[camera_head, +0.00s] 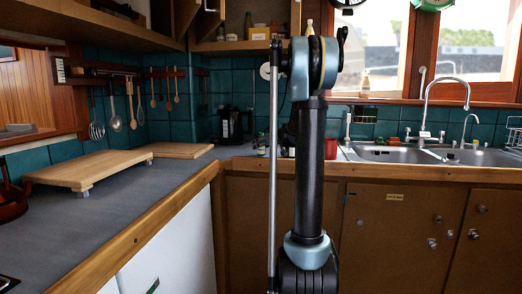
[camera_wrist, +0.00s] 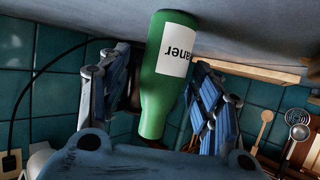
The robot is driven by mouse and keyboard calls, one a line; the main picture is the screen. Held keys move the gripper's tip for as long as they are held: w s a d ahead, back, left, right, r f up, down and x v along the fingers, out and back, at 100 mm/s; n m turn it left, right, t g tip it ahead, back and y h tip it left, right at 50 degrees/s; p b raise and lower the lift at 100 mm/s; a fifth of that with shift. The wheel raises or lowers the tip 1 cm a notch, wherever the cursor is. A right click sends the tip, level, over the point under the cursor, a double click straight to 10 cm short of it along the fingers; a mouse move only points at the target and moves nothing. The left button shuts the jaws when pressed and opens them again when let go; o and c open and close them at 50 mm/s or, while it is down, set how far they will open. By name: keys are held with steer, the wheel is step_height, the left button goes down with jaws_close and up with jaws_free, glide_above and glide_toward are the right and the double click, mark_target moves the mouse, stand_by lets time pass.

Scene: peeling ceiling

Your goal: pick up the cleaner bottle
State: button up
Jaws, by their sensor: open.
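The cleaner bottle (camera_wrist: 155,100) is green with a white label and appears upside down in the wrist view. It stands on the grey countertop (camera_wrist: 90,18), which fills the top of that view. My gripper (camera_wrist: 158,75) is open, with one finger on each side of the bottle. A gap shows between the left finger and the bottle; the right finger is close to it, and I cannot tell whether they touch. In the head view my arm stands upright in the middle, and I cannot make out the bottle or the gripper.
A wooden board (camera_head: 90,168) lies on the left counter, with a smaller board (camera_head: 178,150) behind it. A black kettle (camera_head: 231,125) stands in the corner. The sink (camera_head: 390,154) and its tall faucet (camera_head: 428,105) are at the right. Utensils (camera_wrist: 298,125) hang on the tiled wall.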

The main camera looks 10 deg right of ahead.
steer(key=shift+w+a, duration=0.1)
steer(key=shift+w, duration=0.1)
steer(key=c, duration=1.3)
